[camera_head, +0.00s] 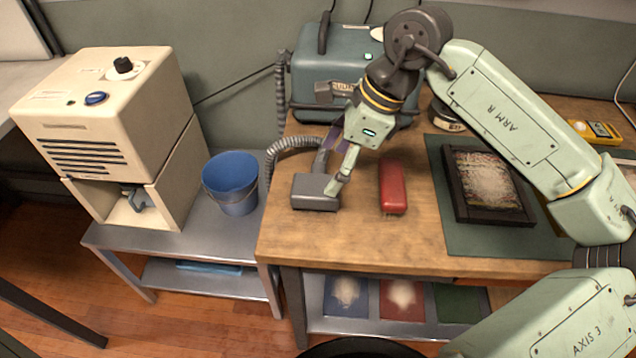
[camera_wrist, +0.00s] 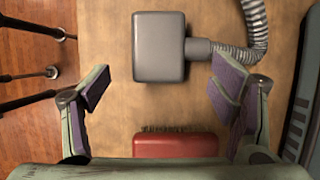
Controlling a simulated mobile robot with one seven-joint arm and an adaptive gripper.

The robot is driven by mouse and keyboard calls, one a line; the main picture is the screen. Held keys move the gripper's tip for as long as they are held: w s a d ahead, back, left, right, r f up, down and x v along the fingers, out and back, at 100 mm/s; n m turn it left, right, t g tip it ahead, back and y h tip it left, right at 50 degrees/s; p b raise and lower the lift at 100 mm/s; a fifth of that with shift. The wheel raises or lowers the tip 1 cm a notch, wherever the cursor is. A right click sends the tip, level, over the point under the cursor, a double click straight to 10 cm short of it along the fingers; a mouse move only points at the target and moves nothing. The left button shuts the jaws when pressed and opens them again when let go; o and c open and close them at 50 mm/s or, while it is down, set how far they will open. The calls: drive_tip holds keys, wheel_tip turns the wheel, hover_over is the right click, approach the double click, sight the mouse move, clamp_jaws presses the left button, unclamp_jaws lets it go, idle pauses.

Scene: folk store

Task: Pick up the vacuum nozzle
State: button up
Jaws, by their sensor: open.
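The vacuum nozzle is a grey block-shaped head (camera_head: 315,192) on the wooden table, near its left edge, joined to a ribbed grey hose (camera_head: 287,146). In the wrist view the nozzle (camera_wrist: 159,47) lies at the top middle, with its neck and hose (camera_wrist: 237,52) running off to the right. My gripper (camera_head: 335,165) is above the table close to the nozzle. In the wrist view my gripper (camera_wrist: 160,88) is open and empty, its purple-padded fingers wide apart. The nozzle lies beyond the fingertips, and no contact with it shows.
A red brush (camera_head: 392,186) lies right of the nozzle; it also shows between the fingers in the wrist view (camera_wrist: 176,145). The teal vacuum unit (camera_head: 308,72) stands behind. A framed tray (camera_head: 464,213) rests on a green mat at right. A blue bucket (camera_head: 231,181) stands left.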

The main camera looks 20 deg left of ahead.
sight(318, 185)
drive_tip(key=p+x, duration=0.1)
drive_tip(key=x, duration=0.3)
drive_tip(key=p+x, duration=0.1)
drive_tip(key=x, duration=0.2)
drive_tip(key=shift+s+a+f, duration=0.25)
drive_tip(key=shift+a, duration=0.1)
drive_tip(key=c, duration=1.3)
